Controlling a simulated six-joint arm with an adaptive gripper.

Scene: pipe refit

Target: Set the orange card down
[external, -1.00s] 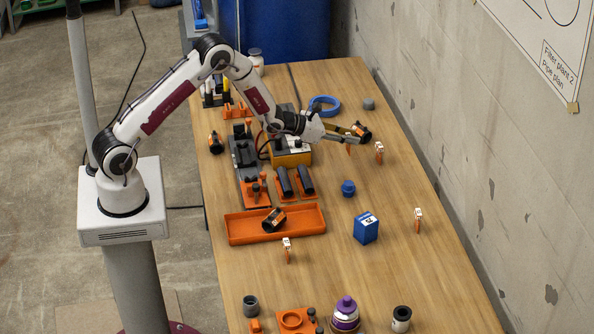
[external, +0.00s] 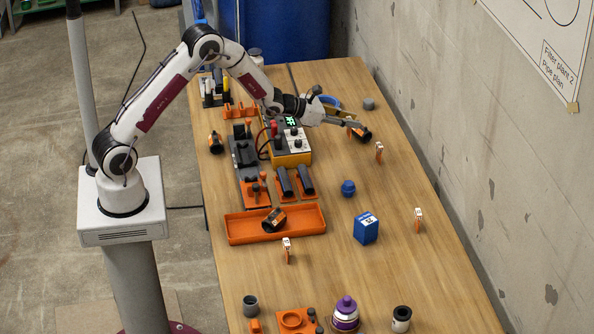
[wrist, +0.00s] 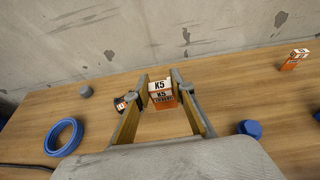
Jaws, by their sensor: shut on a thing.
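My gripper (wrist: 160,90) is shut on an orange card with a white top edge marked K5 (wrist: 164,98), which sits between its two fingertips in the wrist view. In the external view my gripper (external: 355,124) is over the far right part of the table. The held card is mostly hidden there, and its height above the table is hard to tell. More such cards stand at the right (external: 418,220) and front (external: 287,250).
A black and orange fitting (wrist: 121,104) is close beside my left finger. A blue ring (wrist: 63,137), a grey plug (wrist: 85,91) and a blue cap (wrist: 249,128) are around. A blue box (external: 366,228) and orange tray (external: 235,232) are nearer the front.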

